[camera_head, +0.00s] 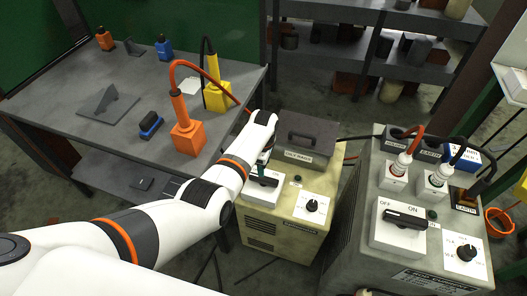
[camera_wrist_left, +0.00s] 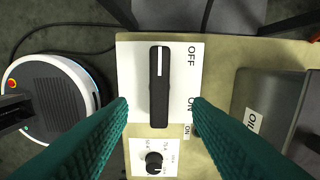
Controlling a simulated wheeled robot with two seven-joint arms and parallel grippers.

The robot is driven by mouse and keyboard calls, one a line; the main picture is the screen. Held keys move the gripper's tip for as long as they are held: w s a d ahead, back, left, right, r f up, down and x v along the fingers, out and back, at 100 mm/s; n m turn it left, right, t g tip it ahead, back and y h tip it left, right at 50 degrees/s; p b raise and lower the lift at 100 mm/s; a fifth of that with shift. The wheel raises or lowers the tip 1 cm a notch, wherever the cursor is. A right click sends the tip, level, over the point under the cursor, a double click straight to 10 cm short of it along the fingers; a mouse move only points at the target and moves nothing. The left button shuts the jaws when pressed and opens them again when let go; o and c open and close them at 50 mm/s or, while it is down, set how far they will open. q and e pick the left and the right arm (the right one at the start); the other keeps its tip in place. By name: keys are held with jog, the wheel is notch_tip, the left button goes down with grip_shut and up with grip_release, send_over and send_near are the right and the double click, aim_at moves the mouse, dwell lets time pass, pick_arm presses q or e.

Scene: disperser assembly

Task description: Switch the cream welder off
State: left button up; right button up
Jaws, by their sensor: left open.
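The cream welder (camera_head: 275,222) stands in the middle of the head view, right of the table. Its switch, a black handle (camera_wrist_left: 159,88) on a white plate (camera_wrist_left: 138,65), fills the middle of the left wrist view. The handle lies lengthwise along the OFF and ON labels, with its white line at the OFF end. My left gripper (camera_wrist_left: 160,103) is open, with its green fingers at either side of the handle's ON end. I see no clear contact. In the head view the arm partly hides the switch. My right gripper is not in view.
A grey welder (camera_head: 355,215) with its own switch (camera_head: 404,219) and plugged cables stands close at the right. The table (camera_head: 75,135) at the left holds an orange part (camera_head: 187,138) and a yellow part (camera_head: 217,97). A dark knob (camera_wrist_left: 154,158) sits below the switch.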

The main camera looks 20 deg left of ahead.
pick_arm(q)
notch_tip(320, 180, up, 5)
dwell(0.3)
dwell(0.4)
